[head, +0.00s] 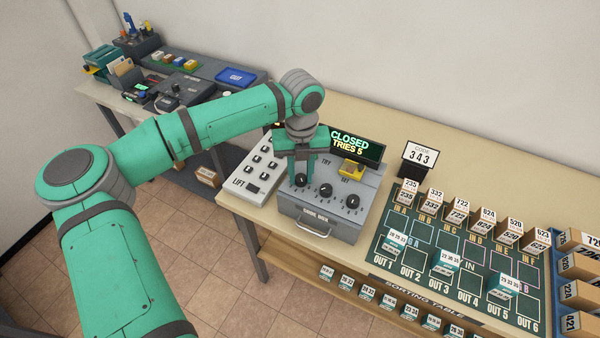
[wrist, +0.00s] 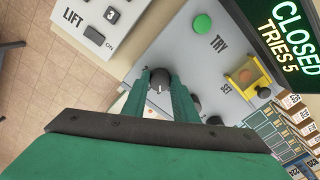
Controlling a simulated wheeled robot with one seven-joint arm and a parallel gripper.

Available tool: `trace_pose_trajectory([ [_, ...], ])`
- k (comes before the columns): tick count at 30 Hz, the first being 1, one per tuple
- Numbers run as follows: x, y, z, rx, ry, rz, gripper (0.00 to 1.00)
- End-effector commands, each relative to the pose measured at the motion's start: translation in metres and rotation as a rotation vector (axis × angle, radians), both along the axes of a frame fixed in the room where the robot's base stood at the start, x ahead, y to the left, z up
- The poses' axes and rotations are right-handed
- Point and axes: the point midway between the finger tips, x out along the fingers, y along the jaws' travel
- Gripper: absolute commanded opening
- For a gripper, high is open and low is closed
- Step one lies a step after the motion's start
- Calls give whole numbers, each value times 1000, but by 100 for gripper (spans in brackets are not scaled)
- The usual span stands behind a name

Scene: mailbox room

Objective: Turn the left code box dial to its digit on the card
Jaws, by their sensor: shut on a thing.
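The grey code box (head: 318,222) stands on the table with a row of three black dials on its sloped top. My gripper (head: 300,176) points down at the left dial (head: 300,181). In the wrist view my gripper (wrist: 160,90) has its two green fingers shut on the left dial (wrist: 159,80), one on each side. The dial's white pointer line shows, but the digit it marks is hard to read. The middle dial (head: 326,190) and right dial (head: 352,201) are free. The code card (head: 420,157) reads 343. The display (head: 356,146) reads CLOSED, TRIES 5.
A LIFT switch panel (head: 258,165) stands just left of the code box. A green TRY button (wrist: 202,24) and a yellow-guarded SET button (head: 351,168) sit behind the dials. The sorting table (head: 455,262) with labelled boxes lies to the right.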

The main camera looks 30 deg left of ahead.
Motion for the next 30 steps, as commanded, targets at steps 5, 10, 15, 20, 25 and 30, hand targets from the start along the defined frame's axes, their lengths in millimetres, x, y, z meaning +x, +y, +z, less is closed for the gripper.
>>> trace_pose_trajectory([
  [5,0,1,1,1,-3,-166,4],
  [10,0,2,1,0,-2,-326,4],
  [15,-1,2,1,-1,-1,-487,4],
  [20,-1,2,1,-1,0,-639,4],
  [25,-2,2,0,-1,2,-800,4],
  [30,-1,2,0,-2,2,-961,4],
])
